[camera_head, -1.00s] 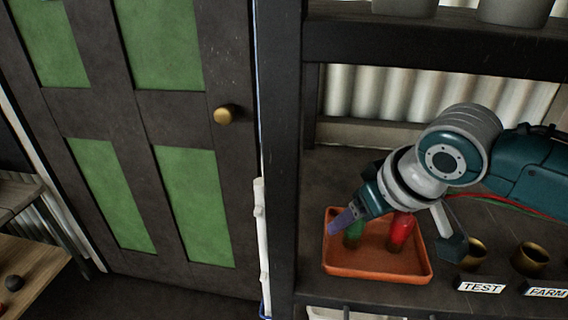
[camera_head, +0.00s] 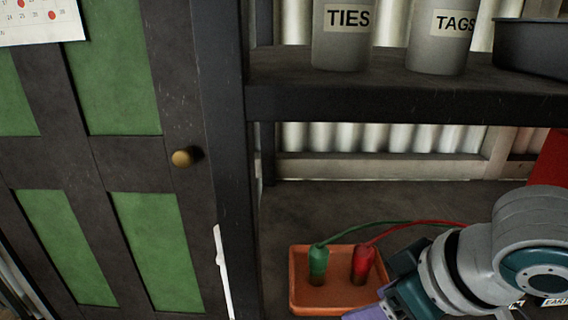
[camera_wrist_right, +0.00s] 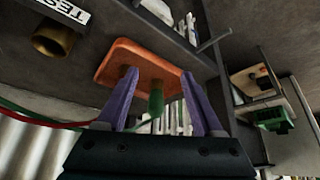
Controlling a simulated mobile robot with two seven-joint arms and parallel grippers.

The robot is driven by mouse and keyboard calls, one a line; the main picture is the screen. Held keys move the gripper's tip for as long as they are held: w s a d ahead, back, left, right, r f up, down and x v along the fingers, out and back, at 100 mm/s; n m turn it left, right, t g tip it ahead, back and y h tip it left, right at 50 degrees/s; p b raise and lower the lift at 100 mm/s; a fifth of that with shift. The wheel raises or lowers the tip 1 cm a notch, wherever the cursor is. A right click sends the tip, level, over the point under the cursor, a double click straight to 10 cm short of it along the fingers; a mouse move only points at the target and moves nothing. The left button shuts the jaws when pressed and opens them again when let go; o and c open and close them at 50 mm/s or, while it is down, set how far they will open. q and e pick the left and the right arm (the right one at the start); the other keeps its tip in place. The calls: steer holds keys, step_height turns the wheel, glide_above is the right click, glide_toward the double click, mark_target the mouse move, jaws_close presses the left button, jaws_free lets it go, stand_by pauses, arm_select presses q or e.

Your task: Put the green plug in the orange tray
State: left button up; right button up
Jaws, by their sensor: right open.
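The green plug (camera_head: 318,264) stands roughly upright in the left part of the orange tray (camera_head: 298,300), its cable arching to the right. A red plug (camera_head: 362,264) stands beside it in the same tray. My right gripper (camera_head: 364,313) is at the tray's front right, partly cut off by the bottom edge of the head view. In the right wrist view the gripper (camera_wrist_right: 160,80) is open, with its purple fingers spread. The green plug (camera_wrist_right: 156,98) shows between them there, apart from both fingers. My left gripper is not in view.
A brass socket (camera_wrist_right: 54,38) beside a TEST label (camera_wrist_right: 66,10) shows in the right wrist view. Above is a shelf with TIES (camera_head: 342,40) and TAGS (camera_head: 440,40) pots. A dark post (camera_head: 232,170) stands left of the tray. The bench behind the tray is clear.

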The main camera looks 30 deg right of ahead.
steer(key=s+a+r+n+g, duration=0.1)
steer(key=s+a+r, duration=0.3)
steer(key=s, duration=0.6)
steer(key=a+g, duration=0.1)
steer(key=a, duration=0.1)
steer(key=shift+s+a, duration=0.25)
steer(key=shift+a, duration=0.05)
steer(key=shift+s+d, duration=0.1)
